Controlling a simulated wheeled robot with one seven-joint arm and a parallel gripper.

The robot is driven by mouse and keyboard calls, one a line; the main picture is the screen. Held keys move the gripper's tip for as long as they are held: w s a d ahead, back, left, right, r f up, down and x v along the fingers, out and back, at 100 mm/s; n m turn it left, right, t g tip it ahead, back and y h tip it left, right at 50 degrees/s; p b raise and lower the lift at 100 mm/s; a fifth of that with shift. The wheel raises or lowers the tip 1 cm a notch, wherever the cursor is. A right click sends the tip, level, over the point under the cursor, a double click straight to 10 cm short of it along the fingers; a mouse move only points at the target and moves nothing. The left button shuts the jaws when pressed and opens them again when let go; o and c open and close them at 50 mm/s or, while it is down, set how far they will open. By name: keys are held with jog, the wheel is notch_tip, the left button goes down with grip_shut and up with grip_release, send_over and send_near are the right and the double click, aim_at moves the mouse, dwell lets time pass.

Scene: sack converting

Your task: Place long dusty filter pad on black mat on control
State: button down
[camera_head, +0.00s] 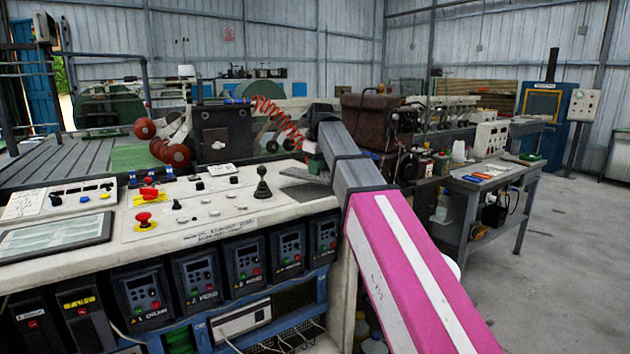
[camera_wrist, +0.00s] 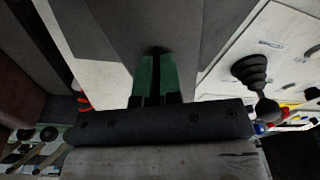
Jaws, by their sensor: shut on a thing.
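The long dusty filter pad (camera_wrist: 195,30) is a grey slab in the wrist view. My gripper (camera_wrist: 157,72) has green fingers shut on it, with a narrow dark slit between them. A darker grey flat patch (camera_wrist: 72,22) shows beside and beneath the pad and looks like the black mat; its outline is mostly covered. The control (camera_head: 225,215) is a long white-topped console in the head view. My gripper is at its right end, largely hidden by my arm. A grey flat edge (camera_head: 300,174) shows there; I cannot tell pad from mat, or whether they touch.
A black joystick (camera_head: 262,186) stands close to the pad and also shows in the wrist view (camera_wrist: 253,72). Red stop buttons (camera_head: 145,220) are farther left. A grey side table (camera_head: 482,180) with small items stands at right, beside open floor.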

aim_at(315, 179)
jog(key=shift+f, duration=1.95)
jog(key=shift+f, duration=0.15)
jog(key=c, duration=1.3)
grip_release()
jog(key=r, duration=0.8)
jog(key=d+r, duration=0.1)
jog(key=r, duration=0.3)
jog(key=shift+s+d+r, duration=0.1)
jog(key=shift+s+r, duration=0.05)
jog(key=shift+s, duration=0.25)
